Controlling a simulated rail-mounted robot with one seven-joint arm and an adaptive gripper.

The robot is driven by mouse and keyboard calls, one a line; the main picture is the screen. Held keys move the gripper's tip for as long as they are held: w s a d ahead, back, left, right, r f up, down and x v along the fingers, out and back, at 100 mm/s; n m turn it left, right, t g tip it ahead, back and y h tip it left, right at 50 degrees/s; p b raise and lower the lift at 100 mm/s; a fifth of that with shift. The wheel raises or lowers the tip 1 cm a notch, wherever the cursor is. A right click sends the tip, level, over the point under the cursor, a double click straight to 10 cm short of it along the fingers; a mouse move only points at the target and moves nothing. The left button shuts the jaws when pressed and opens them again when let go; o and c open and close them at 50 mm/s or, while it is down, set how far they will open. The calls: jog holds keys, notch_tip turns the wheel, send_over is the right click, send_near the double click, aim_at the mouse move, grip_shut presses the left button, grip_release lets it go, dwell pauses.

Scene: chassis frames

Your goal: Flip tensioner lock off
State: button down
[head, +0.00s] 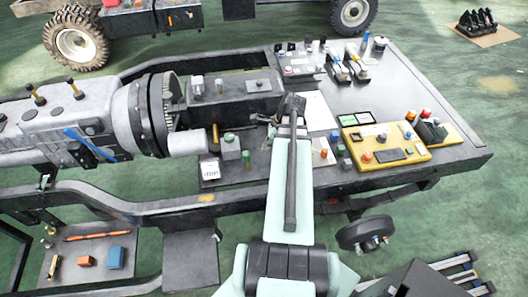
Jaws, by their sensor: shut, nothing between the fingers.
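I cannot tell which part is the tensioner lock; nothing in view is clearly marked as one. A blue lever-like part (76,134) lies along the side of the grey engine block (60,118) at the left. My mint-green arm reaches up from the bottom middle over the black chassis bench. My gripper (293,103) is a small dark shape at the arm's far end, in front of the dark box on the bench. It is shut and empty. Its fingertips are largely hidden, and whether it touches anything is unclear.
A yellow control box (388,156) with coloured knobs sits right of my arm. Blue-handled and yellow levers (352,62) stand behind. A round toothed flange (158,112) is on the left. A wheel (365,232) hangs below the front edge. The right end of the bench is fairly clear.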

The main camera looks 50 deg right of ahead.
jog(key=shift+w+a+r+b+v, duration=0.1)
jog(key=shift+a+b+v, duration=0.1)
jog(key=shift+v, duration=0.75)
jog(key=shift+w+a+r+b+v, duration=0.15)
jog(key=shift+b+v, duration=0.1)
jog(key=shift+v, duration=0.75)
jog(key=shift+w+a+f+b+v, duration=0.1)
jog(key=shift+b+v, duration=0.1)
jog(key=shift+v, duration=0.75)
